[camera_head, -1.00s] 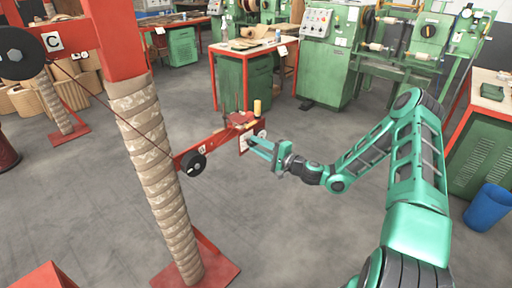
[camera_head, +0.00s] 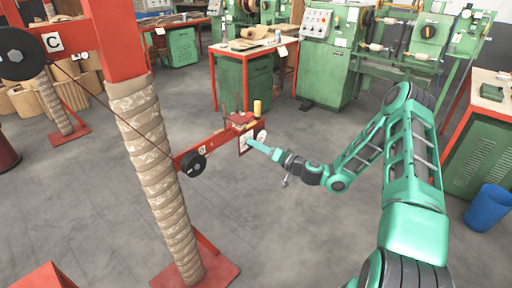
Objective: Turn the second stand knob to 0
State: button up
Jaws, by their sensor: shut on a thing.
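A red stand has a column wrapped in tan material (camera_head: 155,170) and a red side arm (camera_head: 216,143) reaching right. At the arm's end is a small panel with white dial faces (camera_head: 262,136). My gripper (camera_head: 250,143) is at the left dial of this panel, its teal fingers seen nearly edge-on. It is shut on the knob there, which the fingertips hide. The knob's pointer and the dial's marks are too small to read. A black wheel (camera_head: 192,163) sits on the side arm, left of my gripper.
A larger black wheel (camera_head: 20,53) and a "C" label (camera_head: 53,42) are at upper left. A yellow spool (camera_head: 257,107) stands above the panel. Green machines (camera_head: 330,60) and a red-framed table (camera_head: 254,46) stand behind. A blue bin (camera_head: 488,207) is at right. The floor between is clear.

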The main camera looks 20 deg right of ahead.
jog(key=shift+s+d+f+n, duration=0.1)
jog(key=shift+f+n, duration=0.05)
jog(key=shift+n, duration=0.6)
jog(key=shift+f+n, duration=0.15)
jog(key=shift+n, duration=0.6)
jog(key=o, duration=1)
jog(key=shift+r, duration=0.1)
jog(key=v, duration=1)
jog(key=shift+s+d, duration=0.15)
jog(key=shift+s, duration=0.1)
